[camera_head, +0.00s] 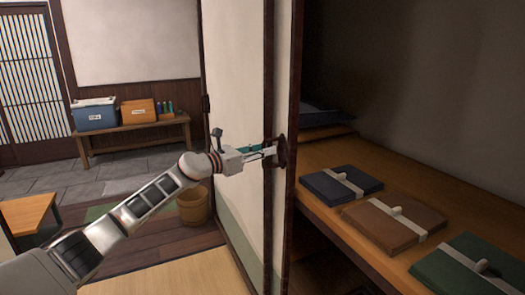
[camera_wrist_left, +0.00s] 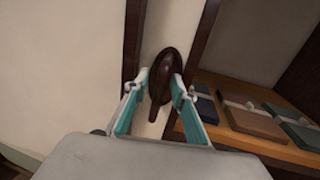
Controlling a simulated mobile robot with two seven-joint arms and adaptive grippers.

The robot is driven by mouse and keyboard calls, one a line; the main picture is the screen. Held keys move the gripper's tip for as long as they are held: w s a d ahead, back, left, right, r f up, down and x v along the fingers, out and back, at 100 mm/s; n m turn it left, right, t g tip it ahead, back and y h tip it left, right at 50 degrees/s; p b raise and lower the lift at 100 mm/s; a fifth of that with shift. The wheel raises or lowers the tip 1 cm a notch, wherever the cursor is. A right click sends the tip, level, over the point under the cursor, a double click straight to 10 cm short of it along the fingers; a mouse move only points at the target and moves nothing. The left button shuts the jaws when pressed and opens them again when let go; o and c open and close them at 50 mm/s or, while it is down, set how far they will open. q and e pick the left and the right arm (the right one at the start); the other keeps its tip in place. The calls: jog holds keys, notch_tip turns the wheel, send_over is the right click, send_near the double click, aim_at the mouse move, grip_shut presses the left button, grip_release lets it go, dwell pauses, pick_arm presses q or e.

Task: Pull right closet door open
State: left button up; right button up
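The closet door is a pale panel (camera_head: 283,60) with dark wooden edges, standing upright in the middle of the head view. Its dark brown oval handle (camera_head: 281,152) also shows in the left wrist view (camera_wrist_left: 162,72). My left gripper (camera_head: 271,152) reaches in from the left at the handle. In the left wrist view its two teal-sided fingers (camera_wrist_left: 160,82) lie on either side of the handle and appear closed on it. The closet is open to the right of the door's edge. My right gripper is not in view.
Inside the closet, a wooden shelf (camera_head: 340,150) bears a dark blue folded bundle (camera_head: 325,188), a brown one (camera_head: 375,226) and a green one (camera_head: 440,275). Left are a bench (camera_head: 130,127) with a blue cooler (camera_head: 95,116), and a wooden bucket (camera_head: 193,206).

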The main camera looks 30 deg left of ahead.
pick_arm(q)
jog(key=shift+s+a, duration=0.1)
jog(key=shift+s, duration=0.05)
jog(key=v, duration=1.1)
jog(key=shift+s, duration=0.35)
jog(key=shift+a, duration=0.1)
